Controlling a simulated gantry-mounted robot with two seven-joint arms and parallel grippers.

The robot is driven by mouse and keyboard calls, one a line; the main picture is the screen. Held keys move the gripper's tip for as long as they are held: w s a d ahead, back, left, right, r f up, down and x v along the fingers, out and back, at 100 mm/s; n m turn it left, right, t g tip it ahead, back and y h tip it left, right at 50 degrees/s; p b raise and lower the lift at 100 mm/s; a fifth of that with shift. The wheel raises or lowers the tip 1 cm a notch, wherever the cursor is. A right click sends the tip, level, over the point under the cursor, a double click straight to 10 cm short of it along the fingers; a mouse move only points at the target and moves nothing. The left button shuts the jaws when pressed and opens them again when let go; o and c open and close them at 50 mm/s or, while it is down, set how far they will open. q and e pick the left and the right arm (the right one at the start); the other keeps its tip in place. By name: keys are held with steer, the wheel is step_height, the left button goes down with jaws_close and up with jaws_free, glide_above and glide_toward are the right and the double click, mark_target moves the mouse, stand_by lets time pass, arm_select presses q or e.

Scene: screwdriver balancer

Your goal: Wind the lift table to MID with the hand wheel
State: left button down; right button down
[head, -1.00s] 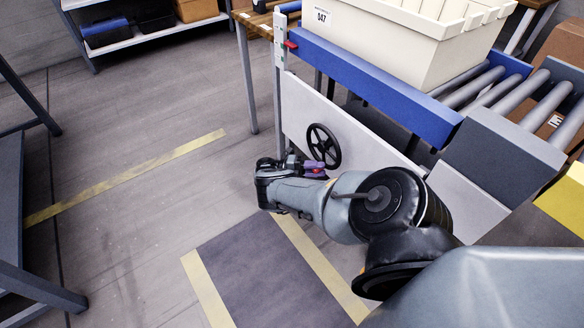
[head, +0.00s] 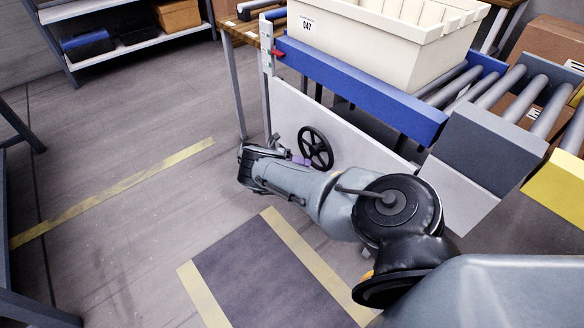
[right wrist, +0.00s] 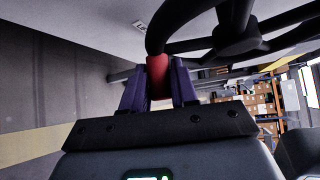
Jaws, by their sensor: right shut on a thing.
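The black hand wheel (head: 315,148) is on the light side panel of the lift table (head: 360,82), which has a blue edge. A red pointer (head: 277,53) sits against the upright scale post (head: 266,35) at the table's left corner; its marks are too small to read. My right gripper (head: 301,160) is at the wheel's lower left. In the right wrist view, its purple fingers (right wrist: 158,82) are shut on the wheel's red handle (right wrist: 158,70), with the wheel (right wrist: 235,40) just beyond. The handle is hidden in the head view. My left gripper is not in view.
A cream crate (head: 370,45) labelled 047 stands on the lift table. A roller conveyor (head: 545,120) with grey and yellow end blocks lies at the right. A dark mat (head: 270,265) with yellow borders is on the floor. Open floor lies left of the wheel.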

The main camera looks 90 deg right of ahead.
steer(key=shift+w+d+r+m+t+h+p, duration=0.5)
steer(key=shift+m+t+p, duration=0.3)
steer(key=shift+p, duration=0.45)
steer(key=shift+w+d+r+m+t+h+p, duration=0.3)
steer(key=shift+w+d+r+m+t+p, duration=0.25)
steer(key=shift+t+p, duration=0.5)
steer(key=c, duration=1.1)
jaws_free()
steer(key=shift+o, duration=0.7)
steer(key=shift+s+d, duration=0.1)
steer(key=shift+d, duration=0.05)
